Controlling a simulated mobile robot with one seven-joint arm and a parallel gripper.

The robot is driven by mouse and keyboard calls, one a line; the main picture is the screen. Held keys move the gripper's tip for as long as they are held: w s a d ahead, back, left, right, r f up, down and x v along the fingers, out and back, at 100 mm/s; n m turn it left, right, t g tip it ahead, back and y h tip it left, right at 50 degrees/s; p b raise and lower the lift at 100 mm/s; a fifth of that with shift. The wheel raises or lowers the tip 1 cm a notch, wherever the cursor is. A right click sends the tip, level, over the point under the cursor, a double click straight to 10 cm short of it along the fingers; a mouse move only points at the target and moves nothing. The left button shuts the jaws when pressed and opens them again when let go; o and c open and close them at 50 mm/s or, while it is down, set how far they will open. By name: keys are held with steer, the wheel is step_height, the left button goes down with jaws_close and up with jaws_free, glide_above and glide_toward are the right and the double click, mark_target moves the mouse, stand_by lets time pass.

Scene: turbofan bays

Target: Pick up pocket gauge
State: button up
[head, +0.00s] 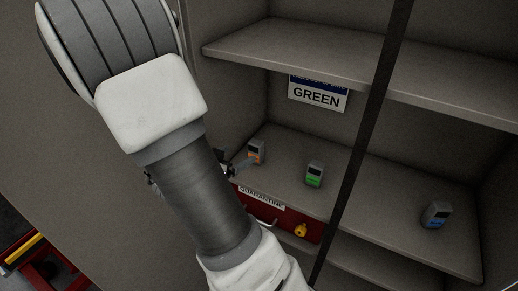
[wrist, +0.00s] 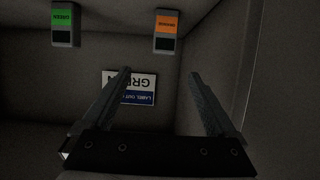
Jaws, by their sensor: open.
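Three small grey pocket gauges stand on the middle shelf. One has an orange label (head: 256,152), one a green label (head: 314,174) and one a blue label (head: 435,215). In the wrist view, which is upside down, the orange gauge (wrist: 167,30) is just beyond my fingertips and the green gauge (wrist: 65,24) is off to the left; both appear apart from the fingers. My gripper (wrist: 160,74) is open and empty. In the head view it shows only partly, beside the orange gauge, with my arm hiding much of it.
A sign (head: 318,95) reading GREEN is on the back wall. A red QUARANTINE box (head: 280,218) with a yellow item (head: 300,230) sits below the shelf's front edge. A dark upright bar (head: 362,145) crosses the front. An upper shelf (head: 300,55) overhangs. Shelf between green and blue gauges is clear.

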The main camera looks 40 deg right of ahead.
mark_target(256, 146)
steer(key=x, duration=1.1)
steer(key=shift+w+p+x, duration=0.2)
steer(key=shift+p+x, duration=0.1)
steer(key=shift+x, duration=1.2)
steer(key=shift+w+p+x, duration=0.15)
steer(key=shift+p+x, duration=0.15)
steer(key=shift+x, duration=1.15)
steer(key=shift+a+f, duration=0.1)
steer(key=shift+a, duration=0.1)
jaws_close()
